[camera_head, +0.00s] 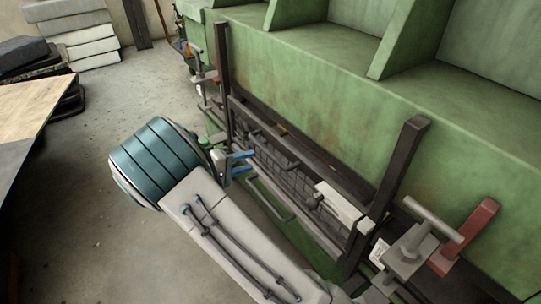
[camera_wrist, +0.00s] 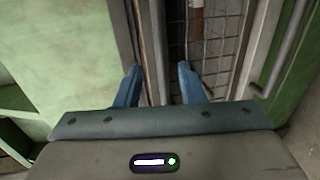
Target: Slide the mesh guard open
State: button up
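The mesh guard (camera_head: 287,176) is a dark wire grid in a frame low on the front of the green machine. It also shows in the wrist view (camera_wrist: 222,48), right of centre. My gripper (camera_head: 247,162) has blue fingers and is at the left part of the guard. In the wrist view my gripper (camera_wrist: 160,78) is open, with a clear gap between its fingers. My wrist hides part of the guard's lower left in the head view.
The green machine (camera_head: 330,95) fills the right side. Dark posts (camera_head: 400,165) stand at both ends of the guard. A grey bar handle (camera_head: 270,203) sticks out below it. A clamp (camera_head: 408,250) and red block (camera_head: 466,235) lie right.

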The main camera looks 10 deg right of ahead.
aim_at(268, 155)
jog(key=x, duration=0.9)
jog(key=shift+d+f, duration=0.1)
jog(key=shift+d, duration=0.05)
grip_shut()
